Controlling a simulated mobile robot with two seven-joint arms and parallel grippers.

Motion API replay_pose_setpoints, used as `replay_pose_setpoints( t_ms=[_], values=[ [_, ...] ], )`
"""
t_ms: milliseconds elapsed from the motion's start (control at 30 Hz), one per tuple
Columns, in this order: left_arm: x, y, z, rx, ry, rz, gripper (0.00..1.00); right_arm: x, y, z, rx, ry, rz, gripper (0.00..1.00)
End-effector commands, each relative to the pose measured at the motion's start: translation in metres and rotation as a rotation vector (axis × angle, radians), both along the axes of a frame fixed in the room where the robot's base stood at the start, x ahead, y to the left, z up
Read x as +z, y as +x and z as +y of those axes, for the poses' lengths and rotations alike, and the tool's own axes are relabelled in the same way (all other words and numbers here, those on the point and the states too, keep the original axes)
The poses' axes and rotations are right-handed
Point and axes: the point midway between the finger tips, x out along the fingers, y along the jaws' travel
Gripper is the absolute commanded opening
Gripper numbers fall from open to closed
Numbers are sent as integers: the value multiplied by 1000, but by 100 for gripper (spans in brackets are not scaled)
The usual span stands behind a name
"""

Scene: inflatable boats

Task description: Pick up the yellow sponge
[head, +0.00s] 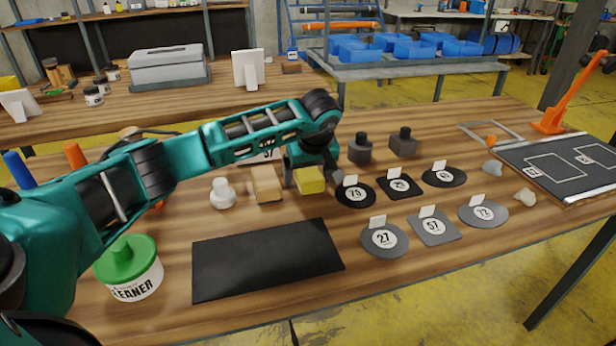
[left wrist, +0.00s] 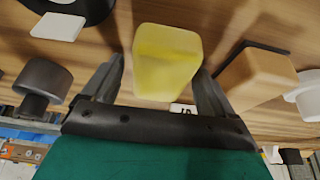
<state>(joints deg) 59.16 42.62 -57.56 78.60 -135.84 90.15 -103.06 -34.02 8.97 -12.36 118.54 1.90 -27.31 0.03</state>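The yellow sponge (head: 311,181) is a small block on the wooden table, beside a tan wooden block (head: 266,184). My left gripper (head: 313,177) reaches down over it from behind, with one finger on each side. In the left wrist view the sponge (left wrist: 167,62) lies between the spread fingers of the left gripper (left wrist: 160,66). A gap shows between the left-hand finger and the sponge; the right-hand finger is close to its edge, and I cannot tell if it touches. My right gripper is not in view.
A white knobbed piece (head: 222,193) stands left of the tan block. Dark knobbed weights (head: 360,150) stand behind right. Numbered discs and plates (head: 384,240) lie to the right. A black mat (head: 265,262) lies in front, with a green-lidded cleaner tub (head: 130,268) at left.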

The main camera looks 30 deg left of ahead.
Motion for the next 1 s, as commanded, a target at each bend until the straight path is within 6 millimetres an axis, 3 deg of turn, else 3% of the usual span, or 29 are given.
replay_pose_setpoints(
  t_ms=[67,500,867,1000],
  values=[
    [0,0,0,0,0,0,78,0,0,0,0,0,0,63],
    [-1,0,0,0,0,1,36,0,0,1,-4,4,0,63],
    [2,0,-1,-1,0,2,34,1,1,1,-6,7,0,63],
    [20,1,0,0,0,-3,34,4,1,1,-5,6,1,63]
  ],
)
